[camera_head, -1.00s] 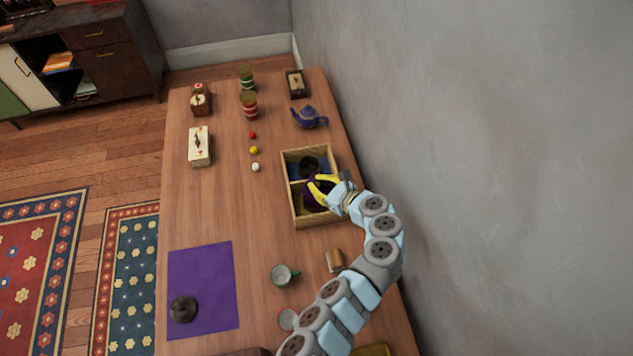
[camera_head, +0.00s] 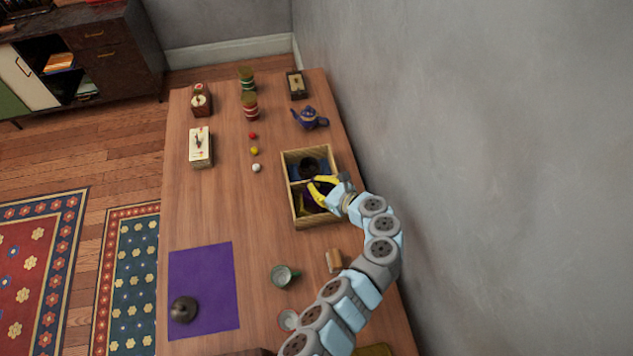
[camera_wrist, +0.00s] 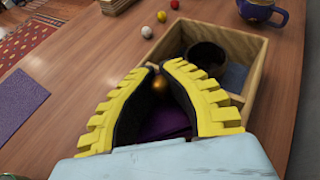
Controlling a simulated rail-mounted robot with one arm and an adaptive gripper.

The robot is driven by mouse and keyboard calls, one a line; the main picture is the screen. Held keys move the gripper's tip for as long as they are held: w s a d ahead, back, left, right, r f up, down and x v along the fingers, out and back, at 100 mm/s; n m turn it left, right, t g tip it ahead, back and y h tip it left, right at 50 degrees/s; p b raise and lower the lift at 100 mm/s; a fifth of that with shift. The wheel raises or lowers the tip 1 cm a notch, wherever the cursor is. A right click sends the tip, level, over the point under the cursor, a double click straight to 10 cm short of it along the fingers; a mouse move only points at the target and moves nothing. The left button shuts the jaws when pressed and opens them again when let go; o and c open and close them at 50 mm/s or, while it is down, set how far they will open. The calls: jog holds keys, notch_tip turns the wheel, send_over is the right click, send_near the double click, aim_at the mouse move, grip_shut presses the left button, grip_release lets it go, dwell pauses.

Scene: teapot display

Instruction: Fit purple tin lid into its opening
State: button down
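A purple tin lid (camera_wrist: 166,122) shows between my fingers in the wrist view. Its gold knob (camera_wrist: 160,84) sits in the narrow gap near the fingertips, with a dark pad against each side. My yellow-fingered gripper (camera_wrist: 162,70) appears shut on this knob. In the head view my gripper (camera_head: 315,190) is over the near compartment of the wooden box (camera_head: 320,222). Purple shows below the fingers there. The fingers hide most of the lid, and I cannot make out its opening or whether the lid is level.
A dark round pot (camera_wrist: 206,58) stands in the box's far compartment, close to my fingers. A blue teapot (camera_head: 310,118) and small balls (camera_head: 254,151) lie beyond the box. A green cup (camera_head: 283,276) and a purple mat (camera_head: 205,275) are nearer.

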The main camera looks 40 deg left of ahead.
jog(key=shift+d+f, duration=0.1)
jog(key=shift+f, duration=0.25)
jog(key=c, duration=1.2)
grip_release()
jog(key=shift+o, duration=0.2)
jog(key=shift+d, duration=0.1)
jog(key=v, duration=0.7)
jog(key=shift+r, duration=0.4)
jog(key=shift+w+d, duration=0.1)
jog(key=shift+d, duration=0.05)
